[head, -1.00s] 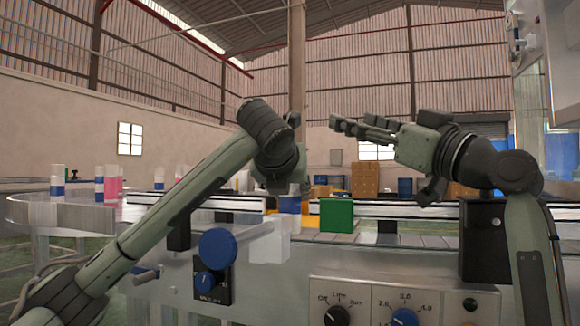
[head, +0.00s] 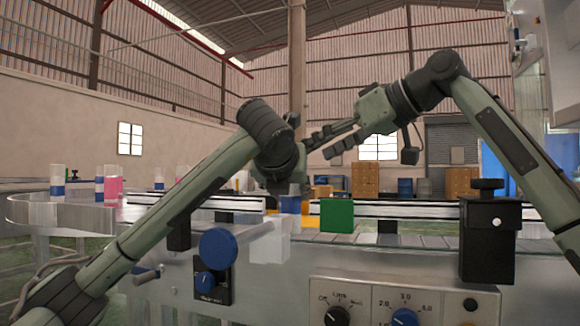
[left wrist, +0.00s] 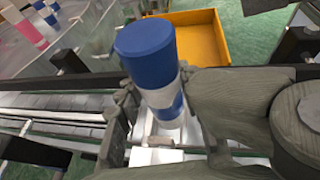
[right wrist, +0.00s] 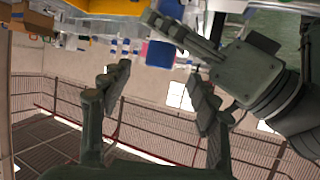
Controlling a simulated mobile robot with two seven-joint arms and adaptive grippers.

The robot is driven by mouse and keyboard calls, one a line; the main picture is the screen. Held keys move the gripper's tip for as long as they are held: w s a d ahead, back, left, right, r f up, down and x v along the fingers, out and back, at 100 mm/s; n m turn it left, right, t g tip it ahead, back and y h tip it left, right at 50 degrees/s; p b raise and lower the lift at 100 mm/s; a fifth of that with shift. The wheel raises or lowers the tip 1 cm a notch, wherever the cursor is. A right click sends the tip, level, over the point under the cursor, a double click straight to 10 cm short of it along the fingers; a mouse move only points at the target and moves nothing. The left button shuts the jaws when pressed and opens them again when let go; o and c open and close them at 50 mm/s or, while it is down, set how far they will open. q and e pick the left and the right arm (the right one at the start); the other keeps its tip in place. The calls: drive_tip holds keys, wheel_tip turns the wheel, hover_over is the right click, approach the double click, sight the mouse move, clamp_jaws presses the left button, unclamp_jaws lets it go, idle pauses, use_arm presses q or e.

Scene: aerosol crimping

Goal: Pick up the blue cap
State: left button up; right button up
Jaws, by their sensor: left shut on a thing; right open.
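A white can (left wrist: 166,120) with a blue band stands roughly upright between the fingers of my left gripper (left wrist: 155,98) in the left wrist view. The blue cap (left wrist: 146,42) is on its top, above the fingers. In the head view my left gripper (head: 290,188) is over the conveyor and hides the cap; the can's blue lower part (head: 290,204) shows below it. My right gripper (head: 320,147) is open and empty, above and right of the left one. In the right wrist view its spread fingers (right wrist: 160,80) hold nothing, and a blue cap (right wrist: 160,53) shows beyond them.
A green block (head: 337,215) stands right of the can. A yellow tray (left wrist: 205,40) lies behind it. Blue-banded cans (head: 58,182) stand on the curved conveyor at left. A control panel (head: 385,300) and a black clamp (head: 487,235) are in front.

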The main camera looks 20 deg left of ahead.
drive_tip(key=x, duration=0.8)
drive_tip(key=shift+w+a, duration=0.15)
drive_tip(key=shift+a, duration=0.1)
drive_tip(key=c, duration=0.8)
